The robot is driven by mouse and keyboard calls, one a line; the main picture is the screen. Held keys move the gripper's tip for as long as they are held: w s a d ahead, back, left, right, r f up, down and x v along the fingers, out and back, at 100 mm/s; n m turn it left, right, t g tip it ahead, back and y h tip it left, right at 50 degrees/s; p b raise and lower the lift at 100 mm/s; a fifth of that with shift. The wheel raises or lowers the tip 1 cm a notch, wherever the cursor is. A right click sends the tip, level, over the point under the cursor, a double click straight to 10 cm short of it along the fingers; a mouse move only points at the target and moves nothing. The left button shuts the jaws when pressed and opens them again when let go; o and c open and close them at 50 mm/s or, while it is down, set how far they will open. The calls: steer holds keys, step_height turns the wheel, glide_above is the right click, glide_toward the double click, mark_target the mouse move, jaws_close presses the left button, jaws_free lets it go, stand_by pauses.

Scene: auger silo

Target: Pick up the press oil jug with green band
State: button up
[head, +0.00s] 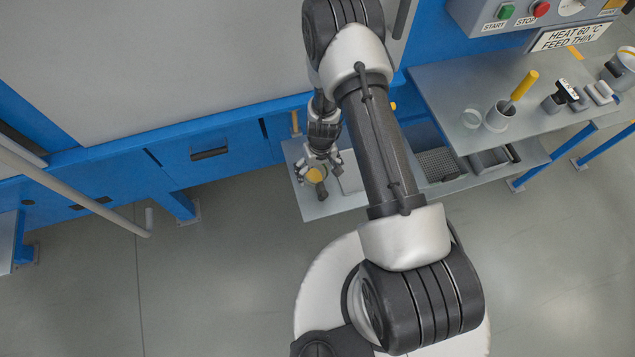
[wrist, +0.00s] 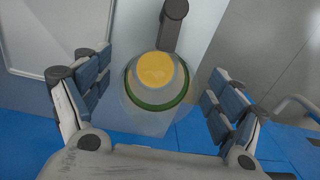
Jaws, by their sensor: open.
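The press oil jug (wrist: 157,98) is pale and see-through, with a yellow top and a green band around its body. In the wrist view it sits centred between my gripper's spread fingers (wrist: 155,92), with gaps on both sides. In the head view its yellow top (head: 315,175) shows just below my gripper (head: 319,160), and my fingers hide part of the jug. The jug stands on a light grey shelf (head: 312,207). My gripper is open and empty. A dark grey cylinder (wrist: 173,22) is right beside the jug; I cannot tell whether it is joined to it.
A light, rimmed tray (wrist: 55,65) lies left of the jug in the wrist view. A blue machine front (head: 225,150) borders the shelf. At right, a bench (head: 455,85) holds a cup (head: 499,118) with a yellow-handled tool. Open floor lies in front.

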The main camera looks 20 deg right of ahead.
steer(key=shift+c, duration=0.6)
steer(key=c, duration=1.6)
